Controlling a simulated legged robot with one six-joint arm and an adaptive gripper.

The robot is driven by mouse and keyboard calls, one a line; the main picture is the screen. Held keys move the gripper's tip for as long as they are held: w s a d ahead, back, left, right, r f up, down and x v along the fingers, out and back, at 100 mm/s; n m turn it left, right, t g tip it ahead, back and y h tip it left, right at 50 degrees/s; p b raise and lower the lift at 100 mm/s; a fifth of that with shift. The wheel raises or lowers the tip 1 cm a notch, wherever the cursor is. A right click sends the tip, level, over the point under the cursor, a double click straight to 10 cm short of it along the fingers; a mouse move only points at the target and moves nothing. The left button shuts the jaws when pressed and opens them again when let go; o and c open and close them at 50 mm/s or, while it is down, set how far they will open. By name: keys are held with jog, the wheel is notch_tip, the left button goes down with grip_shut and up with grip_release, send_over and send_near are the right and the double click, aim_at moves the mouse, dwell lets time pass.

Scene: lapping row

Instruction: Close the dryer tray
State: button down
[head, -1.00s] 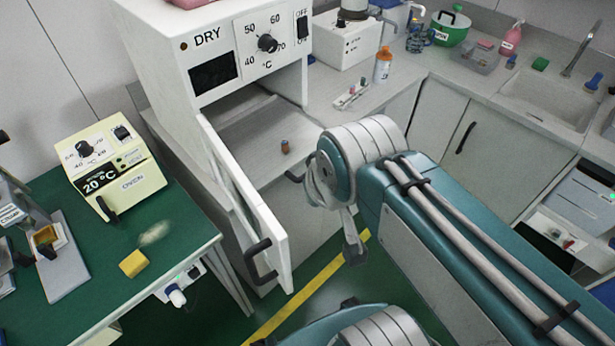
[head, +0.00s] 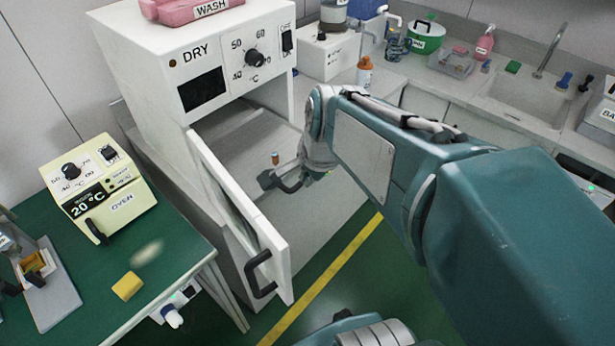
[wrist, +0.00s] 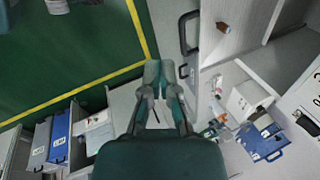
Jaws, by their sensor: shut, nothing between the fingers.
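The white dryer marked DRY (head: 215,60) stands at the upper left of the head view. Its tray is pulled out, with the tall white front panel (head: 235,195) standing clear of the cabinet. The panel's black handle (head: 260,275) faces the lower left; it also shows in the wrist view (wrist: 188,32). A small brown item (head: 275,157) sits inside the tray and shows in the wrist view (wrist: 222,27). In the wrist view my gripper (wrist: 161,68) is shut, empty and apart from the handle.
A green table (head: 180,245) at left carries a cream oven (head: 98,190) and a yellow block (head: 127,286). Pink wash things (head: 195,10) lie on the dryer. Green floor is open below.

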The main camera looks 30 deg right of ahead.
jog(key=w+d+f+m, duration=0.55)
jog(key=d+m, duration=0.45)
jog(key=m, duration=0.5)
jog(key=w+a+f+m, duration=0.1)
jog(key=w+a+f, duration=0.1)
jog(key=w+f, duration=0.4)
notch_tip(320, 180, down, 6)
jog(key=shift+w+a+r+g+y, duration=0.15)
jog(key=shift+a+r+g+y, duration=0.1)
jog(key=shift+g+y, duration=0.15)
